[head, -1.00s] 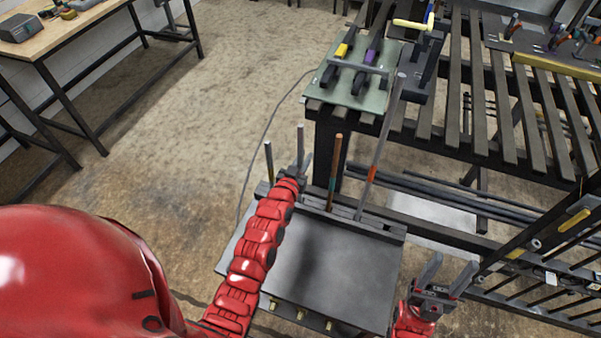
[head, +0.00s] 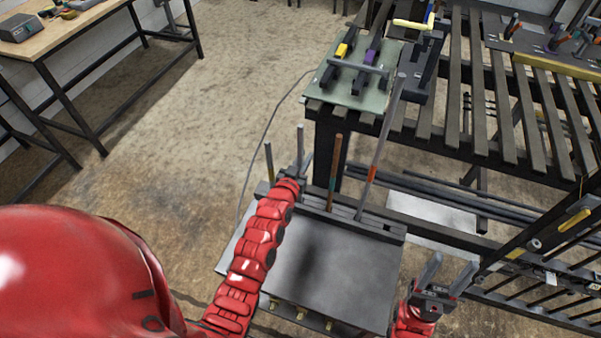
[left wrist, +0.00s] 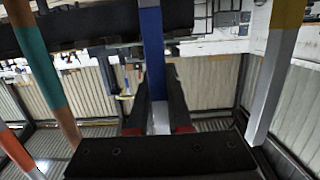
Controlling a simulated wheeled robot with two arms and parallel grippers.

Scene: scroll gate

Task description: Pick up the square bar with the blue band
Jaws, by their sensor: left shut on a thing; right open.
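The square bar (head: 300,140) stands upright in the rack at the back of the dark bench. In the left wrist view its blue band (left wrist: 152,40) is clear, with bare grey metal below it. My left gripper (head: 298,172) is shut on this bar, with a finger on each side of it. The band is hidden or too small to tell in the head view. My right gripper (head: 448,276) is open and empty at the bench's right side.
Close by stand a bar with a yellow band (head: 268,162), a copper bar with a teal band (head: 334,170) and a taller bar with an orange band (head: 371,172). The bench top (head: 335,270) is clear. A slatted rack table (head: 480,130) stands behind to the right.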

